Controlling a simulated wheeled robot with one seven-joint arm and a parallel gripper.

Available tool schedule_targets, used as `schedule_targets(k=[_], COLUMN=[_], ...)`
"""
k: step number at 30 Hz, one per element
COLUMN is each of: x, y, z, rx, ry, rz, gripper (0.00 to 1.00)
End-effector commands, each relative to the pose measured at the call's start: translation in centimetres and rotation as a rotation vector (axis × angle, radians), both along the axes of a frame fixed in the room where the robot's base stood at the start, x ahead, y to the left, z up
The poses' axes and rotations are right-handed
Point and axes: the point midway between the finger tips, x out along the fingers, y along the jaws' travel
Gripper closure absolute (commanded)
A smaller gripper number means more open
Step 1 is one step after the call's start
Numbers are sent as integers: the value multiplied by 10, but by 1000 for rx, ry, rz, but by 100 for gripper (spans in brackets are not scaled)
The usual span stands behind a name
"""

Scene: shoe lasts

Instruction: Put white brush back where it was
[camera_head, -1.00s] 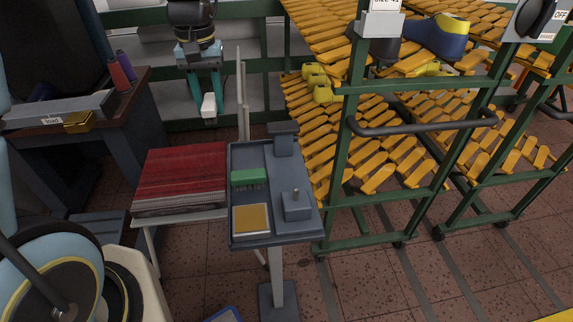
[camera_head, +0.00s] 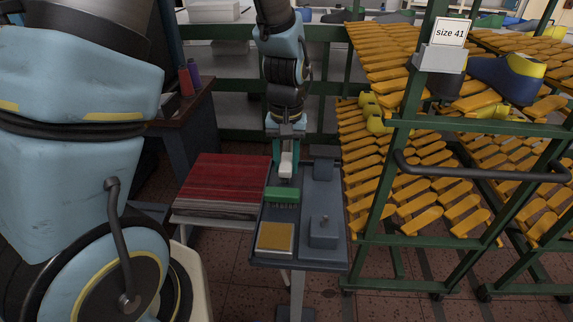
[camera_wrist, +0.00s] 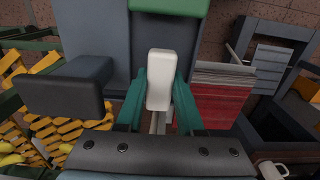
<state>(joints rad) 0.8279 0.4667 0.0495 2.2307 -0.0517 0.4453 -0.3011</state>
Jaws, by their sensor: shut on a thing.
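The white brush (camera_head: 286,164) is held upright between the teal fingers of my gripper (camera_head: 286,146). In the wrist view its white block (camera_wrist: 160,78) sits between the two fingers. In the head view it is over the back left part of the grey tray stand (camera_head: 312,197), just behind the green brush (camera_head: 282,194). I cannot tell whether the white brush touches the tray. The green brush also shows at the top of the wrist view (camera_wrist: 170,6).
The tray also holds a yellow pad (camera_head: 275,237) and a grey block with a peg (camera_head: 322,232). A grey upright piece (camera_head: 324,169) stands at its back right. A red stack (camera_head: 222,182) is to the left. A green-framed rack with yellow slats (camera_head: 420,215) is close on the right.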

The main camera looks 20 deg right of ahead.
Motion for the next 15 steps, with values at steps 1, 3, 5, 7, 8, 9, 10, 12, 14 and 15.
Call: schedule_targets(k=[1, 3, 5, 7, 8, 9, 10, 12, 14, 15], x=[0, 0, 0, 0, 0, 0, 0, 0, 0, 0], y=[0, 0, 0, 0, 0, 0, 0, 0, 0, 0], z=[-6, -10, -11, -11, -11, -11, -11, -12, -14, -15], rx=[2, 0, -1, -1, -1, -1, -1, -1, 0, 0], ry=[1, 1, 0, 0, 0, 0, 0, 0, -1, -1], rz=[0, 0, 0, 0, 0, 0, 0, 0, 0, 0], gripper=[100, 100, 100, 100, 100, 100, 100, 100, 100, 63])
